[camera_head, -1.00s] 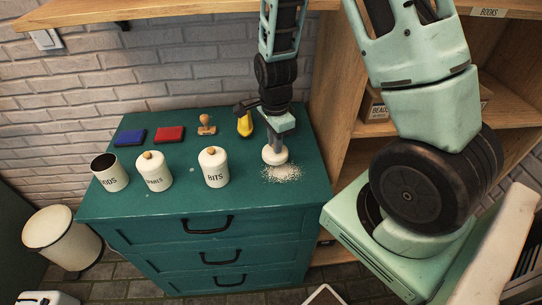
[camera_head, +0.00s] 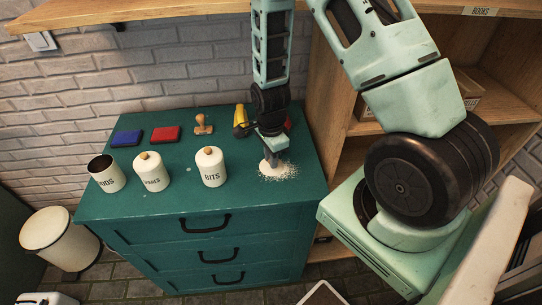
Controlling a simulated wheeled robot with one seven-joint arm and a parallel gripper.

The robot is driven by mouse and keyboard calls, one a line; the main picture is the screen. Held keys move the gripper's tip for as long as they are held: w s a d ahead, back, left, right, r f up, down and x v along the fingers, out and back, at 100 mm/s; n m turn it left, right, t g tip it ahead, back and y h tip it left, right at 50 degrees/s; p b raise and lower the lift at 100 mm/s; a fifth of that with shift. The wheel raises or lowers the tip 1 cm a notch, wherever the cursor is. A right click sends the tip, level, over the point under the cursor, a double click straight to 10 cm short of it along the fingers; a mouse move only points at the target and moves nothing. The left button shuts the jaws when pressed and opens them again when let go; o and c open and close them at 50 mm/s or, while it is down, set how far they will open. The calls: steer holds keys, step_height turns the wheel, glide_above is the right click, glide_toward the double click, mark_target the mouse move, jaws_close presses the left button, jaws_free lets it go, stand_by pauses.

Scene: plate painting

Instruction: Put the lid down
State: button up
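My gripper (camera_head: 273,147) points down above the right part of the green cabinet top (camera_head: 240,197). A small white piece, which looks like the lid (camera_head: 267,164), shows just under the fingertips. The gripper appears shut on it, but the fingers hide most of the lid and the grip itself. The lid is at the left edge of a patch of pale crumbs (camera_head: 284,172). I cannot tell whether it touches the top. The leftmost white canister (camera_head: 107,178) is open, with a dark inside.
Two canisters with wooden-knobbed lids, one at middle left (camera_head: 152,174) and one marked BITS (camera_head: 211,169), stand left of my gripper. Behind are a blue pad (camera_head: 127,138), a red pad (camera_head: 165,134), a wooden stamp (camera_head: 203,124) and a yellow object (camera_head: 240,118). The front strip is clear.

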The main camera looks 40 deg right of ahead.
steer(key=o, duration=0.3)
step_height(320, 180, up, 12)
steer(key=b, duration=0.1)
steer(key=s+a+r+n+y, duration=0.1)
steer(key=s+a+r+n, duration=0.25)
steer(key=a+n, duration=0.4)
steer(key=s+a+r+n, duration=0.3)
steer(key=a+r+n, duration=0.1)
steer(key=a+n, duration=0.4)
steer(key=s+a+r+n, duration=0.3)
steer(key=s+a+n, duration=0.4)
steer(key=s+n, duration=0.4)
steer(key=shift+s+n, duration=0.15)
steer(key=shift+n, duration=0.7)
steer(key=shift+r, duration=0.1)
